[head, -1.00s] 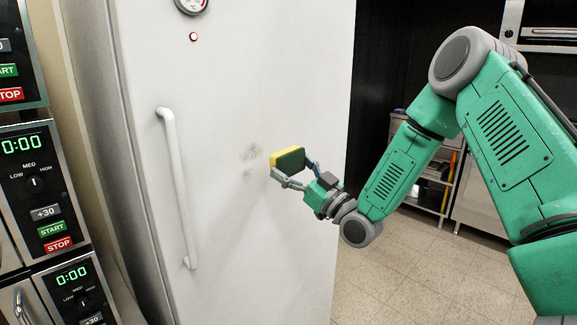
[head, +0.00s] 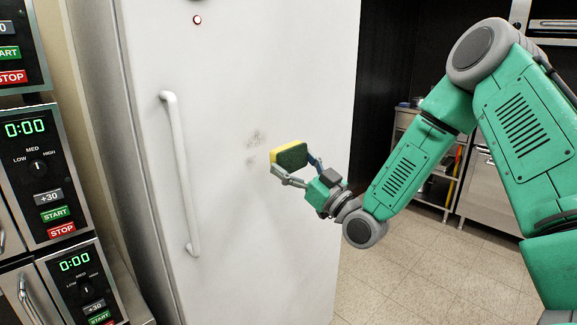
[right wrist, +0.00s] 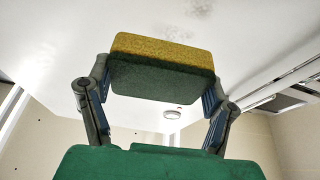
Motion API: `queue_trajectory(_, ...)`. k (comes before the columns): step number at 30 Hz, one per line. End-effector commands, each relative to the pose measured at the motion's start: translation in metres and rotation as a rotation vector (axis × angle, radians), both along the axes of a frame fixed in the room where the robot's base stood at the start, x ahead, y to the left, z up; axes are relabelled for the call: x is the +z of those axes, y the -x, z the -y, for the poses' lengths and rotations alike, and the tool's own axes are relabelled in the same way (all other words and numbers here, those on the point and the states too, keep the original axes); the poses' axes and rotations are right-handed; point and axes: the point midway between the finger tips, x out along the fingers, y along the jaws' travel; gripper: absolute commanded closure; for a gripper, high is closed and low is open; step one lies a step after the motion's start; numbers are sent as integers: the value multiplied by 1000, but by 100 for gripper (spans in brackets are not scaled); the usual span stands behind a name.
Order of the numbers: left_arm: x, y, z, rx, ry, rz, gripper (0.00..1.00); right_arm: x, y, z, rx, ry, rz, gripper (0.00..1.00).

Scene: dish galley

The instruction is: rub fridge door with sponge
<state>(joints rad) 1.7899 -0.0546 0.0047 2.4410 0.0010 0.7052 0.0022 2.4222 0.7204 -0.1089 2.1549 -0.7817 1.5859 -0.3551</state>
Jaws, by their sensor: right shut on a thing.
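The white fridge door (head: 230,220) fills the middle of the head view, with a long vertical handle (head: 180,175) on its left side. A grey smudge (head: 257,138) marks the door; it also shows at the top of the right wrist view (right wrist: 198,10). My right gripper (head: 297,170) is shut on the yellow and green sponge (head: 290,154), just right of and slightly below the smudge. In the right wrist view the sponge (right wrist: 162,68) sits between both fingers, yellow side toward the door. I cannot tell whether it touches the door. My left gripper is not in view.
Stacked microwaves (head: 45,170) with green displays stand at the left, beside the fridge. A metal shelf unit (head: 440,165) stands behind my right arm. The tiled floor (head: 400,275) right of the fridge is clear.

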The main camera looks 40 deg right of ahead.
Motion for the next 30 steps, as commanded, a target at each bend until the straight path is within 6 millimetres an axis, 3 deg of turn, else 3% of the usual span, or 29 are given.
queue_trajectory(1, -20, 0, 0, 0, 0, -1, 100, -13, -1, -9, 0, -7, 2, 48)
queue_trajectory(3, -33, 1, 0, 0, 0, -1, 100, -18, -2, -21, 1, -6, 0, 48)
queue_trajectory(9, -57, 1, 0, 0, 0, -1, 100, -23, -2, -46, 8, -1, -2, 48)
queue_trajectory(17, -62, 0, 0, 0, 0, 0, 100, -21, -11, -54, 12, 6, -3, 48)
queue_trajectory(30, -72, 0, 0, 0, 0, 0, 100, -21, -53, -57, 11, 6, -2, 48)
